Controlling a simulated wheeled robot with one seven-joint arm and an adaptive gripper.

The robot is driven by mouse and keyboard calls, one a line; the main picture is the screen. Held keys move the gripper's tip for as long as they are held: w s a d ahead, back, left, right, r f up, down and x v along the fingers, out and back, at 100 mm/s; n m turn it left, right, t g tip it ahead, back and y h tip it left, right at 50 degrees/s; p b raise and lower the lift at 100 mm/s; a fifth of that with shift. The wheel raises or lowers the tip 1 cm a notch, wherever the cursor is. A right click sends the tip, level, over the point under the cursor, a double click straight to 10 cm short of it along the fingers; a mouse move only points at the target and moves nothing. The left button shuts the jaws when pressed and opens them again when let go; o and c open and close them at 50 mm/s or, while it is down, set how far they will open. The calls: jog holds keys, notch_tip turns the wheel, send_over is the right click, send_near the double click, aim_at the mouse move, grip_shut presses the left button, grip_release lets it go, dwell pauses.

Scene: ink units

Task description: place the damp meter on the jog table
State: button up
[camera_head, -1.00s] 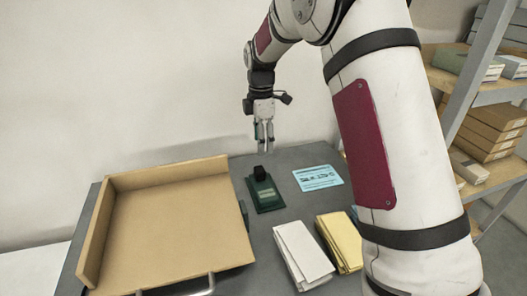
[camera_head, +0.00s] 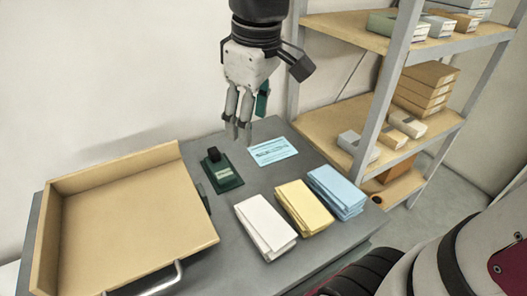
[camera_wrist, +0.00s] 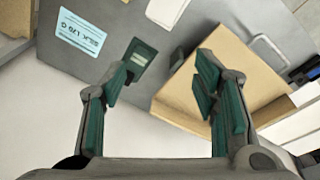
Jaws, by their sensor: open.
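The damp meter seems to be the small dark green device with a black top and a pale label (camera_head: 224,175). It stands on the grey tabletop, just right of the tan tray; it also shows in the wrist view (camera_wrist: 140,55). The jog table seems to be that tan tray (camera_head: 130,225), with raised walls at its back and left; its flat face is bare. It shows in the wrist view too (camera_wrist: 258,78). My gripper (camera_head: 237,132) is open and empty, above and behind the green device. In the wrist view its green-padded fingers (camera_wrist: 163,72) are spread.
A metal handle (camera_head: 158,284) is at the tray's front. A shelf with boxes (camera_head: 425,85) stands at the right.

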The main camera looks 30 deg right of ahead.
jog(key=s+f+m, duration=0.1)
jog(key=s+m, duration=0.2)
jog(key=s, duration=0.4)
jog(key=s+f+m+t, duration=0.1)
jog(key=s+f+m, duration=0.1)
jog(key=s, duration=0.5)
jog(key=shift+s+f+m, duration=0.3)
jog(key=shift+s+m, duration=0.1)
jog(key=shift+m, duration=0.4)
jog(key=shift+r, duration=0.15)
